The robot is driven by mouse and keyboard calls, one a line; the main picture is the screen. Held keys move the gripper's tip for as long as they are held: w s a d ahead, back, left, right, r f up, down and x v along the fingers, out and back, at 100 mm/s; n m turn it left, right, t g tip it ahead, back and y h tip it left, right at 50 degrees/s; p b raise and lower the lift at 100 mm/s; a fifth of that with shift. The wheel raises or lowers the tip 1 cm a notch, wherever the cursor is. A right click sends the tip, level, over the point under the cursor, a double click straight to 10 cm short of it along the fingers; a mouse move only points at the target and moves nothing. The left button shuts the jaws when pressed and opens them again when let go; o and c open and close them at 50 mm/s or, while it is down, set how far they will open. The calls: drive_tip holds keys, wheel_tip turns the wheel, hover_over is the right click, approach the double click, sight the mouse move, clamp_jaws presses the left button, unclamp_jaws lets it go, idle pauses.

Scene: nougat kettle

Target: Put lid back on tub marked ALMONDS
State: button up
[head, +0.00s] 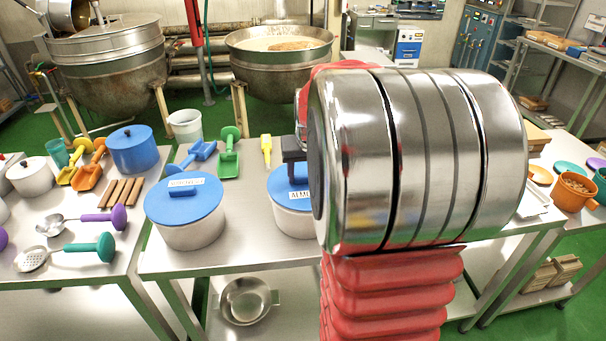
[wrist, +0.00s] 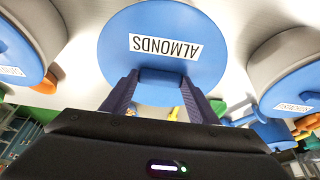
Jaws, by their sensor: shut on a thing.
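The blue lid marked ALMONDS (wrist: 165,40) is round, with a block handle, and fills the middle of the wrist view. My gripper (wrist: 160,82) is shut on that handle, one dark finger on each side. In the head view the lid (head: 283,186) shows over a white tub (head: 288,223), partly hidden by my arm. I cannot tell whether the lid is seated or just above the rim. My gripper (head: 294,165) comes down on the lid from above there.
Another white tub with a blue labelled lid (head: 186,206) stands close to the left. Blue and green scoops (head: 229,160) and a yellow tool (head: 267,148) lie behind. The table front (head: 240,262) is clear.

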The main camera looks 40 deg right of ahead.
drive_tip(key=shift+f, duration=0.15)
idle(0.8)
drive_tip(key=o, duration=1.1)
drive_tip(key=shift+o, duration=0.5)
drive_tip(key=o, duration=0.5)
wheel_tip(320, 180, up, 7)
idle(0.5)
drive_tip(key=shift+s, duration=0.1)
idle(0.7)
